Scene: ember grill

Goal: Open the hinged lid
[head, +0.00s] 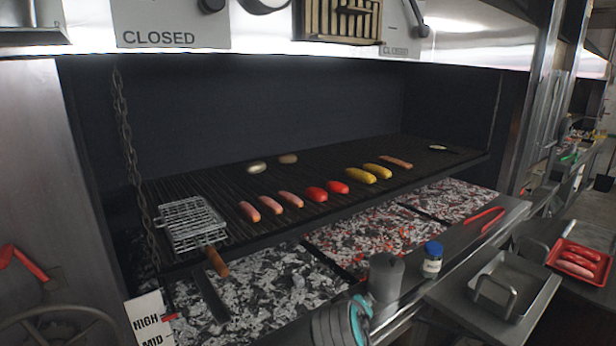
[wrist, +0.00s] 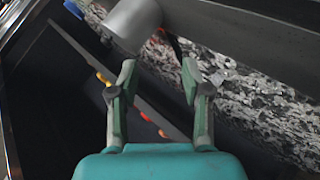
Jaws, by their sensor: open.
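No part is marked as the lid. A wire grill basket (head: 190,222) with a wooden handle (head: 217,262) lies on the left of the grate; its wire top looks flat and shut, and I cannot make out its hinge. The basket is not recognisable in the wrist view. My gripper (wrist: 158,78) is open and empty, its two fingers apart. In the head view its teal part (head: 361,318) shows at the bottom, right of the basket handle and well apart from it. A grey cylinder (wrist: 132,22) lies just beyond the fingertips in the wrist view.
The grey cylinder (head: 386,276) and a blue-capped jar (head: 432,260) stand on the front ledge. Red tongs (head: 487,221) and a metal tray (head: 530,297) lie further right. Several sausages, peppers and corn cobs lie on the grate (head: 225,185) above glowing coals (head: 375,245). A chain (head: 133,165) hangs left.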

